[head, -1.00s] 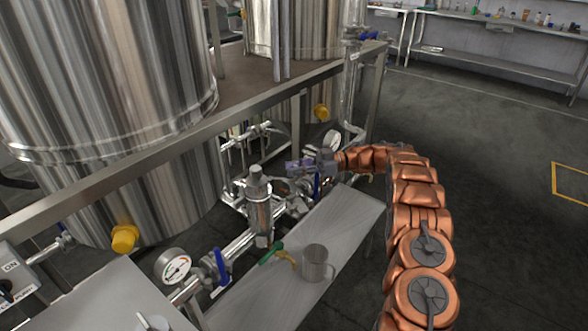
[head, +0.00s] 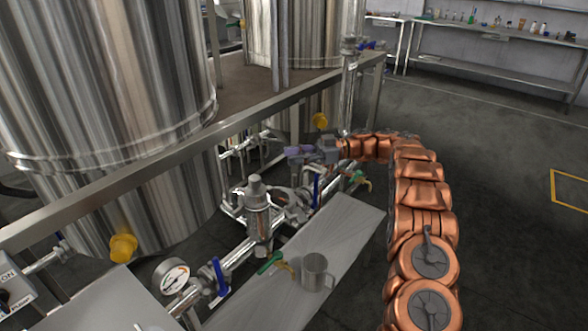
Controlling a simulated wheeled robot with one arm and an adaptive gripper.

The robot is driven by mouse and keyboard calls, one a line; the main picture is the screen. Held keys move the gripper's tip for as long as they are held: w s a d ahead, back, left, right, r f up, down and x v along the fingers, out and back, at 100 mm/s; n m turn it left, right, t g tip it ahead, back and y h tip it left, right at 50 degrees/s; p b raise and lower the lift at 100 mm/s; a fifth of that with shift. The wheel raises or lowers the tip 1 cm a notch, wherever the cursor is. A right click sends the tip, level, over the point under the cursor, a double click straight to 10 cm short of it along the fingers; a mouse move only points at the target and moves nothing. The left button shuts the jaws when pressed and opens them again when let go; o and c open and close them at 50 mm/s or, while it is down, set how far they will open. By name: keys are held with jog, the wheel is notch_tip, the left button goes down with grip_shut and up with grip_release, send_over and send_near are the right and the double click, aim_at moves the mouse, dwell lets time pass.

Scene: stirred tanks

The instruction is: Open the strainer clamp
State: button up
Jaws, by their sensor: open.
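The upright steel strainer housing (head: 259,222), with a narrower cap, stands in the pipe line at the middle of the head view. Rounded metal fittings (head: 290,197) lie just right of it. The strainer clamp is too small and cluttered to pick out with certainty. My gripper (head: 294,152) is open, behind and right of the strainer cap, and points left. It is above the fittings and appears apart from them. I see nothing between its fingers, though their tips are small and partly lost against the pipes.
Blue-handled valves (head: 220,275) and a pressure gauge (head: 172,276) sit along the pipe. A steel mug (head: 316,273) and a green-handled valve (head: 270,262) are at the shelf (head: 340,232). The frame rail (head: 160,152) and large tanks (head: 105,80) border the left. Open floor lies right.

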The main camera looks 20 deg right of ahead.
jog(key=shift+r, duration=1.05)
